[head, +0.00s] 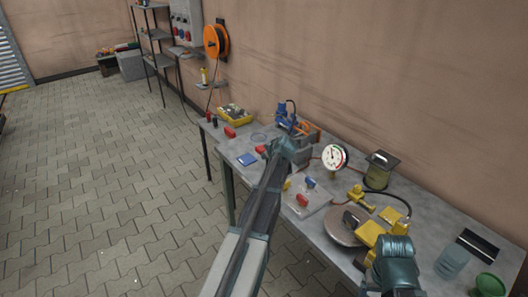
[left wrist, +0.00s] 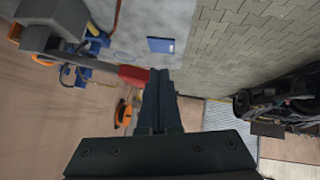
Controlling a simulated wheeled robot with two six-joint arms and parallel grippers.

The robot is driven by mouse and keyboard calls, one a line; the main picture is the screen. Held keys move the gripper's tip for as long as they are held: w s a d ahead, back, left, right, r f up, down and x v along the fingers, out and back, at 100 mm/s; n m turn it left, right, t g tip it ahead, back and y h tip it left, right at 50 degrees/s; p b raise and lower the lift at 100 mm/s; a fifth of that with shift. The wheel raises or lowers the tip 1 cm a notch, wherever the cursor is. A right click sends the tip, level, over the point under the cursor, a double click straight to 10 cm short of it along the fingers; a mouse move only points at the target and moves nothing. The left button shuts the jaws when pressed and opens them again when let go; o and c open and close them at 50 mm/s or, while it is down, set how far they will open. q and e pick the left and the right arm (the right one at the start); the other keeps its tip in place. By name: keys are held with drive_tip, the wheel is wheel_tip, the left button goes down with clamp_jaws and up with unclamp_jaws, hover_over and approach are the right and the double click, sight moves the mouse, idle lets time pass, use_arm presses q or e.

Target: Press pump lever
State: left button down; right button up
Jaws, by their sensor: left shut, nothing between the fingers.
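The pump lever's red grip (left wrist: 133,75) is just beside the fingertips of my left gripper (left wrist: 158,74) in the left wrist view. A grey bar (left wrist: 48,42) runs from near this grip toward the left of that view. I cannot tell whether the fingers touch the grip. In the head view a red end (head: 262,149) shows left of my left wrist, which hides most of the lever. The grey pump body (head: 318,150) is behind the wrist, next to a round white gauge (head: 335,157). My left gripper is shut and empty. No right gripper fingers show.
The grey workbench (head: 300,222) runs along the wall. A blue pad (head: 247,159) and yellow bin (head: 235,116) are on its left part. A round disc (head: 347,224), yellow parts (head: 370,234) and a lantern-like can (head: 379,170) crowd its right. The paved floor at left is clear.

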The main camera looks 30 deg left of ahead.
use_arm(q)
drive_tip(key=p+v, duration=0.1)
drive_tip(key=v, duration=0.2)
drive_tip(key=shift+s+d+r, duration=0.15)
drive_tip(key=shift+s+r, duration=0.1)
use_arm(e)
wheel_tip(320, 180, up, 2)
drive_tip(key=shift+r, duration=0.2)
idle(0.6)
use_arm(q)
drive_tip(key=w+d+r+m+g+p, duration=0.1)
drive_tip(key=w+r+p, duration=0.2)
drive_tip(key=r+p, duration=0.2)
drive_tip(key=w+d+r+g+y+p, duration=0.1)
drive_tip(key=w+r+g+p, duration=0.1)
drive_tip(key=r+p, duration=0.4)
drive_tip(key=shift+w+d+m+p, duration=0.4)
drive_tip(key=shift+w+p, duration=0.05)
drive_tip(key=shift+p, duration=0.05)
use_arm(e)
wheel_tip(320, 180, up, 12)
drive_tip(key=a, duration=0.1)
drive_tip(key=shift+s+f, duration=0.15)
use_arm(q)
drive_tip(key=shift+a, duration=0.1)
use_arm(e)
drive_tip(key=shift+a+f, duration=0.1)
drive_tip(key=shift+f, duration=0.05)
